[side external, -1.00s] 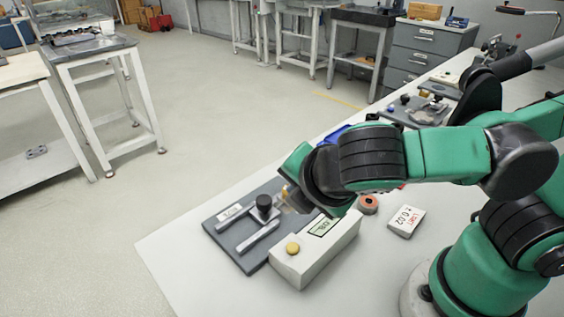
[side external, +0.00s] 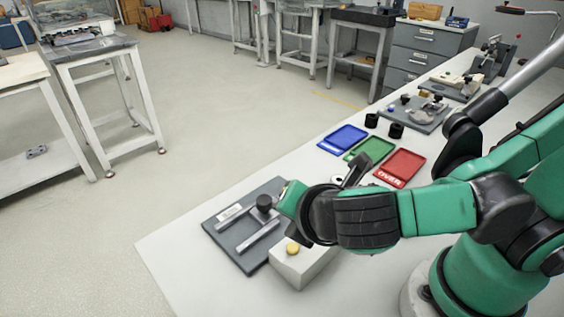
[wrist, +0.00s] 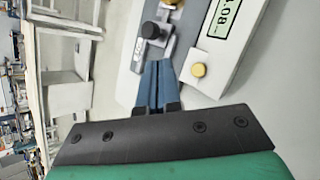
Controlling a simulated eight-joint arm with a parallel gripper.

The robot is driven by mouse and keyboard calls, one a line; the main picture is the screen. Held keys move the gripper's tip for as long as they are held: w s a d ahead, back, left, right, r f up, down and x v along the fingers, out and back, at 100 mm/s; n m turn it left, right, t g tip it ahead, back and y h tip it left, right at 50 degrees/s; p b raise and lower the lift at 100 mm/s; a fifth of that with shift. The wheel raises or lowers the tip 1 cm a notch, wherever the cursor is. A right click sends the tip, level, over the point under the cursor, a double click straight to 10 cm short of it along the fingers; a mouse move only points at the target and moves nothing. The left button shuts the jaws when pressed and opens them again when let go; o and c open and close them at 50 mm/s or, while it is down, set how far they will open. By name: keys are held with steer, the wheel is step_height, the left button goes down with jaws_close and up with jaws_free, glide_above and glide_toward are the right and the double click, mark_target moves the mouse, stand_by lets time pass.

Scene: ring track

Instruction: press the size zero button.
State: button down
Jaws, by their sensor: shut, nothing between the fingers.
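A round yellow button (side external: 292,249) stands on the near end of a pale box (side external: 300,268). No label for it is readable. The wrist view shows the button (wrist: 198,70) and the box's display (wrist: 222,18), which reads partly ".08". My gripper (wrist: 155,66) is shut and empty, its blue-grey fingers pointing toward the fixture, left of the button and apart from it in the picture. In the side view the fingers are hidden behind my wrist, which also covers much of the box. A dark plate (side external: 228,242) with rails and a black knob (side external: 264,203) lies beside the box.
Blue (side external: 343,139), green (side external: 371,151) and red (side external: 400,167) trays lie farther back on the white table (side external: 180,250). Two black cylinders (side external: 396,131) and another fixture (side external: 420,112) stand beyond them. The table's front left corner is clear.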

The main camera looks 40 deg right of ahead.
mark_target(293, 252)
steer(key=shift+f, duration=2.6)
stand_by(0.5)
steer(key=shift+r, duration=2.5)
steer(key=shift+w+d+f+m, duration=0.15)
steer(key=shift+d+m, duration=0.2)
steer(key=shift+m, duration=0.25)
steer(key=w+d+r+m+y, duration=0.1)
steer(key=d+m, duration=0.4)
steer(key=m, duration=0.5)
steer(key=w+d+r+m+g+y, duration=0.1)
steer(key=d+m, duration=0.3)
steer(key=m, duration=0.7)
steer(key=shift+w+d+r+y, duration=0.35)
steer(key=shift+w+r+y, duration=0.05)
steer(key=shift+w+y, duration=0.5)
